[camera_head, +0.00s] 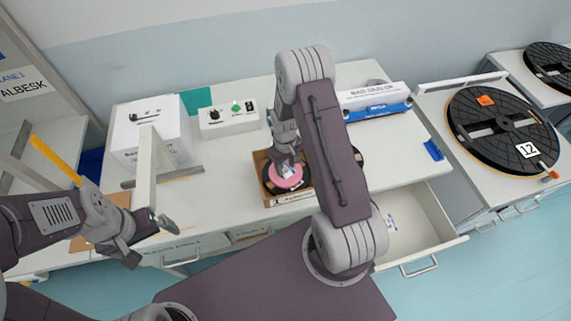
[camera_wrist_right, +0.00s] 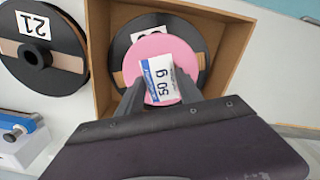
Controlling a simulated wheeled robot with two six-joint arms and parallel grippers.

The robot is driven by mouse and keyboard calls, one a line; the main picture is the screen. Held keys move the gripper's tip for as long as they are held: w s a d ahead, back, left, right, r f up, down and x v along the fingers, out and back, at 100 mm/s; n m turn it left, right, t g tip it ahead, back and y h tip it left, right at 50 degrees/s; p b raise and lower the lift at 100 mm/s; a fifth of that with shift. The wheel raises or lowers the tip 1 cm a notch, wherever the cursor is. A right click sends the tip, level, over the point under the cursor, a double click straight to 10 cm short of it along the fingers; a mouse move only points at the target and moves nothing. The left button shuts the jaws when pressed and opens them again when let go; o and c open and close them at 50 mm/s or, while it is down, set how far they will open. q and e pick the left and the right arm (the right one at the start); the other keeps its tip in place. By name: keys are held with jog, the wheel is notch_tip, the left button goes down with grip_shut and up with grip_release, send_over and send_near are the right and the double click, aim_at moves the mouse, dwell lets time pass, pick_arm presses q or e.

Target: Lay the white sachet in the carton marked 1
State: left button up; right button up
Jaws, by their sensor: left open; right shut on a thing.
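The white sachet (camera_wrist_right: 158,78), printed in blue and "50 g", is between the fingertips of my right gripper (camera_wrist_right: 160,92), which is shut on it. In the head view the right gripper (camera_head: 286,166) is over an open brown carton (camera_head: 264,182). The carton's wall also shows in the wrist view (camera_wrist_right: 233,45). Inside it a pink disc (camera_wrist_right: 168,48) lies on a black reel (camera_wrist_right: 122,46). The sachet is above the disc; I cannot tell whether it touches it. The mark on the carton's front is too small to read surely. My left gripper (camera_head: 150,240) is open and empty.
A black reel (camera_wrist_right: 62,75) labelled 21 lies beside the carton. A control box (camera_head: 228,118), a white box (camera_head: 150,130) and a blue-and-white sealer (camera_head: 376,102) stand behind. An open drawer (camera_head: 420,222) juts out at the front right. A large reel (camera_head: 480,140) labelled 12 is further right.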

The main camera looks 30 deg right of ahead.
jog(key=shift+w, duration=0.1)
jog(key=shift+s+f, duration=0.1)
jog(key=shift+s, duration=0.1)
jog(key=shift+f+b, duration=0.2)
jog(key=shift+b, duration=0.15)
jog(key=o, duration=1.4)
jog(key=shift+w, duration=0.1)
